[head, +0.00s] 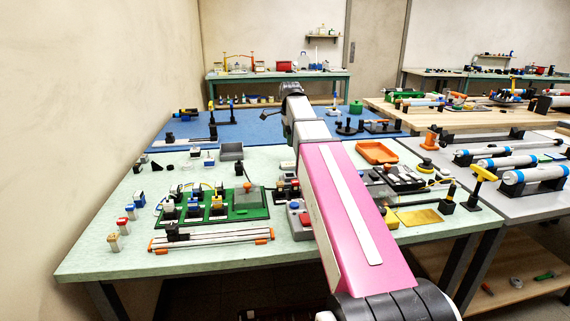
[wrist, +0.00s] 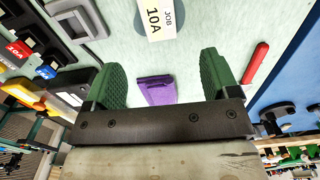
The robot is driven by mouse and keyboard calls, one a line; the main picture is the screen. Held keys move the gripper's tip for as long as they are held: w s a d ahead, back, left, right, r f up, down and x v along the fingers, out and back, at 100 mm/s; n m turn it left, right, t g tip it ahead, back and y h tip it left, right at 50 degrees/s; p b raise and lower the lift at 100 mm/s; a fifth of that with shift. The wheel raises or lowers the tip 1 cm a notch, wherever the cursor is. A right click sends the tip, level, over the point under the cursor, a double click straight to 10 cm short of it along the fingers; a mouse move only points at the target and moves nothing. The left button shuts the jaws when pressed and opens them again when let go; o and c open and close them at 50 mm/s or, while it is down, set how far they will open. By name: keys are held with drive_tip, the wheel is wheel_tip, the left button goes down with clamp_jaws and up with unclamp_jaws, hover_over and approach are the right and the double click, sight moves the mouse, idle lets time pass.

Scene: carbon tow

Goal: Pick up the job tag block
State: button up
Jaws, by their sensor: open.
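The job tag block (wrist: 155,18) is white, with "JOB 10A" in dark print. It shows at the top of the wrist view, partly cut off by the frame edge, over a grey-blue round patch on the pale green surface. My gripper (wrist: 160,64) has two green ridged fingers spread wide with nothing held between them. The block lies beyond the fingertips in the picture, roughly in line with the gap. In the head view my arm reaches over the pale green table (head: 130,210), and I cannot make out the gripper or the block there.
A purple piece (wrist: 156,90) shows between the fingers in the wrist view, apart from both. A red rod (wrist: 256,62) lies right of the right finger. A grey frame (wrist: 75,18) is at upper left.

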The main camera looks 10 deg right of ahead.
sight(290, 163)
drive_tip(key=shift+s+d+f, duration=0.1)
drive_tip(key=shift+f, duration=5.1)
drive_tip(key=c, duration=1)
